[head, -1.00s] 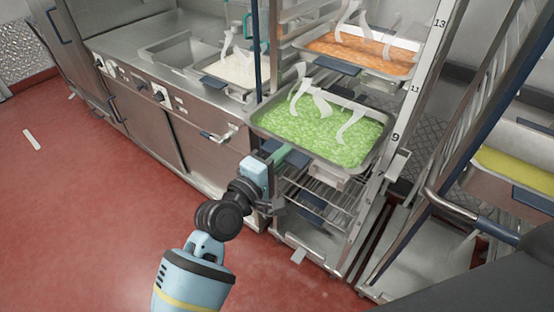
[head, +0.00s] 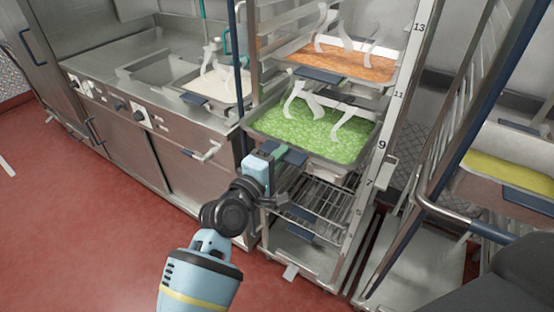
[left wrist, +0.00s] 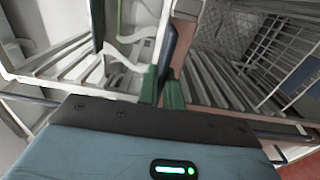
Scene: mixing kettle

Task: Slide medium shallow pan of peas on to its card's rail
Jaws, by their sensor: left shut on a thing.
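The shallow pan of peas (head: 316,128), metal with bright green contents, is level at about the 9 mark inside the tall rack (head: 366,190). A dark blue tab shows at its front edge. My left gripper (head: 284,154) is at that front edge, shut on the pan's tab. In the left wrist view the green fingertips (left wrist: 161,87) close about a dark blue upright piece. How fully the pan's sides sit on the rails is hidden. My right gripper is not in view.
A pan of orange food (head: 345,62) sits higher in the rack. Wire shelving (head: 312,192) is below. A counter with a pan of white food (head: 222,82) stands left. Another rack with a pan of yellow food (head: 510,160) is right. Red floor (head: 90,210) is clear at left.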

